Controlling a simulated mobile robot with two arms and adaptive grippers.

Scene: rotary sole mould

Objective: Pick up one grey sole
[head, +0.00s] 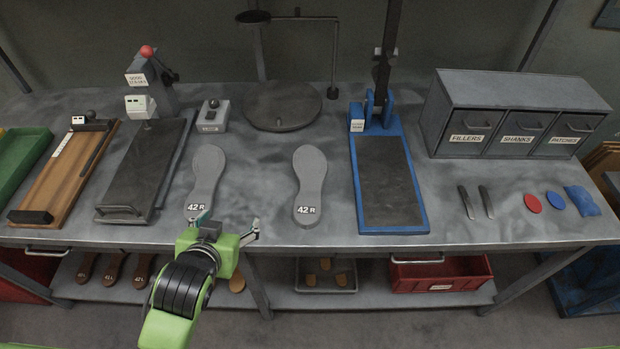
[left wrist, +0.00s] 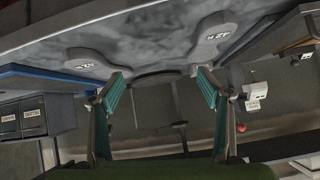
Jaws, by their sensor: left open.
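Two grey soles lie flat on the bench, each marked "42 R" at its near end. The left sole (head: 207,172) is closest to my left gripper, and the right sole (head: 310,178) lies apart from it. Both show upside down in the left wrist view, the left sole (left wrist: 213,38) at right and the right sole (left wrist: 92,64) at left. My left gripper (head: 231,224) is open and empty at the bench's front edge, near the left sole's labelled end. Its teal-padded fingers (left wrist: 160,88) stand wide apart with nothing between them. My right gripper is out of view.
A black-topped press plate (head: 150,170) stands left of the soles, and a blue-framed plate (head: 388,180) stands right. Behind is a round dark turntable (head: 283,106). A grey drawer unit (head: 515,115) sits at the right. Bare bench (head: 255,185) separates the soles.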

